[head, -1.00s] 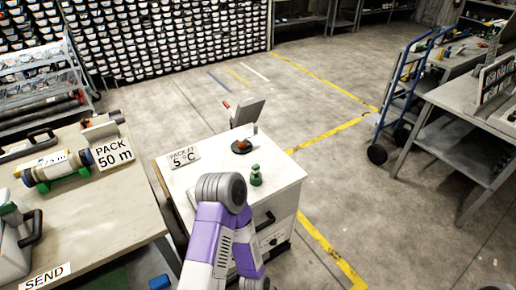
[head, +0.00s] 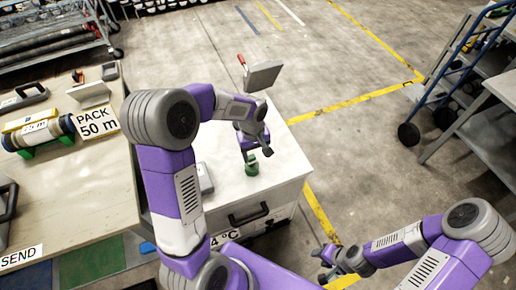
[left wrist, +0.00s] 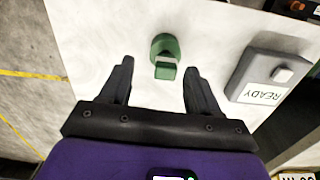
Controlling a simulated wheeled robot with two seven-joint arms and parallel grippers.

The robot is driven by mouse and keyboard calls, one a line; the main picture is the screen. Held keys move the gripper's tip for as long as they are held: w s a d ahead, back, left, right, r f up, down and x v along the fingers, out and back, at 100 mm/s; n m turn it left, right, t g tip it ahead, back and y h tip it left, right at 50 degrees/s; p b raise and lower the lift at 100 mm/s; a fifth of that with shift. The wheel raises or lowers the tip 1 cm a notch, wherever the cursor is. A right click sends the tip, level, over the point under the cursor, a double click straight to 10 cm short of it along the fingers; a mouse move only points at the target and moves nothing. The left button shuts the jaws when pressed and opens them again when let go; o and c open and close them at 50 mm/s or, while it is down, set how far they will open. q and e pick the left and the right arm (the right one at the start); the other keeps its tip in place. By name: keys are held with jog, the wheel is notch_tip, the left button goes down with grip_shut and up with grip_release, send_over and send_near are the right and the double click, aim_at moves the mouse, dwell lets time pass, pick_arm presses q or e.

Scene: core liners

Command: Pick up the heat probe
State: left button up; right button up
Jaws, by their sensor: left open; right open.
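A small green upright piece (head: 252,168), which may be the heat probe, stands on the white cabinet top (head: 285,155). No label on it confirms this. In the left wrist view the green piece (left wrist: 164,48) has a round base and a blocky upper part. My left gripper (head: 256,148) is open above the cabinet, pointing down. In the left wrist view its fingertips (left wrist: 158,68) stand to either side of the green piece's near end, with clear gaps and nothing held. My right gripper (head: 328,264) is open and empty over the floor, right of the cabinet.
A grey box marked READY (left wrist: 272,72) sits beside the green piece. A tilted grey panel (head: 264,76) with a red-tipped stick (head: 241,60) rises behind the cabinet. A workbench (head: 85,195) stands left with a PACK 50 m sign (head: 98,122).

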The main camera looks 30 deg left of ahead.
aim_at(251, 157)
pick_arm(q)
jog(key=shift+w+a+r+n, duration=0.15)
jog(key=shift+w+a+r, duration=0.1)
jog(key=shift+r, duration=0.2)
jog(key=shift+w+a+r+n, duration=0.15)
jog(key=shift+a+r, duration=0.1)
jog(key=shift+r, duration=0.15)
jog(key=shift+w+a, duration=0.1)
jog(key=shift+a, duration=0.1)
jog(key=shift+s+f+b, duration=0.2)
jog(key=shift+f+b, duration=0.25)
jog(key=shift+f, duration=0.7)
notch_tip(251, 157, down, 5)
jog(key=shift+s+a+r+b, duration=0.1)
jog(key=shift+b, duration=0.6)
pick_arm(e)
jog(key=shift+w+f, duration=0.2)
jog(key=shift+f, duration=0.3)
jog(key=shift+w+f, duration=0.15)
jog(key=shift+f, duration=0.35)
pick_arm(q)
jog(key=shift+r, duration=0.1)
jog(key=shift+c, duration=0.2)
jog(key=c, duration=1)
